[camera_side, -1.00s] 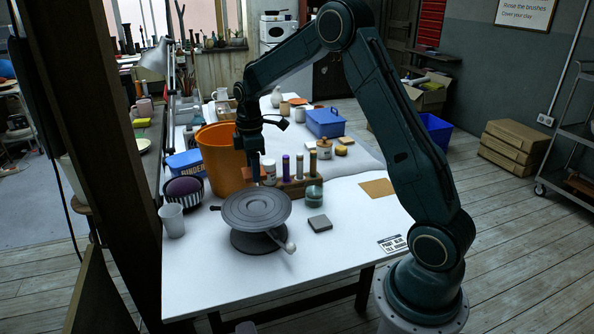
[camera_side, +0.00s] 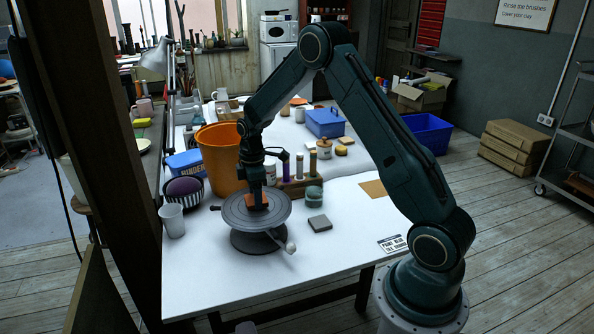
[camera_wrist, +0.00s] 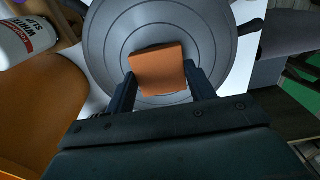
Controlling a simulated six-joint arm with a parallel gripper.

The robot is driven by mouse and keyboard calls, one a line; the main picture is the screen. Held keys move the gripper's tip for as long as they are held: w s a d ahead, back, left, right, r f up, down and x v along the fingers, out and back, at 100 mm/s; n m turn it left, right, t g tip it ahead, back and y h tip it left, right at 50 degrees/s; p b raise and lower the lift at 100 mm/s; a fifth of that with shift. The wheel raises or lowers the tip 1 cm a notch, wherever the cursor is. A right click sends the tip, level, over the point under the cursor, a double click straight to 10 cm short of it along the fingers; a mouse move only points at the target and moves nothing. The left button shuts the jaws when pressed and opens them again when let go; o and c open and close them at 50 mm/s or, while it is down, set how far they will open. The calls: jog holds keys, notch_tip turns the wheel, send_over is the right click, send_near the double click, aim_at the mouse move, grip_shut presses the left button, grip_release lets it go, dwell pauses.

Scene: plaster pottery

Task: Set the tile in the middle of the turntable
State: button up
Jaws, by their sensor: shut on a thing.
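The orange square tile (camera_side: 257,201) is between the fingers of my gripper (camera_side: 254,193), over the grey round turntable (camera_side: 281,208). In the wrist view the tile (camera_wrist: 158,72) lies flat-side to the camera, with a finger at each side, and the turntable's rings (camera_wrist: 212,45) are behind it. The tile appears near the middle rings, towards the gripper's side. My gripper (camera_wrist: 161,90) is shut on it. I cannot tell whether the tile touches the turntable's top.
An orange bucket (camera_side: 217,165) stands behind the turntable, close to my gripper. A wooden rack with bottles (camera_side: 299,167) and a small teal jar (camera_side: 313,196) are behind right. A grey square block (camera_side: 320,223) lies right of the turntable. A white cup (camera_side: 172,221) stands left.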

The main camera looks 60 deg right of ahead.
jog(key=shift+f, duration=0.25)
jog(key=shift+f, duration=0.15)
jog(key=o, duration=1)
notch_tip(320, 180, up, 12)
jog(key=shift+r, duration=0.2)
dwell(0.5)
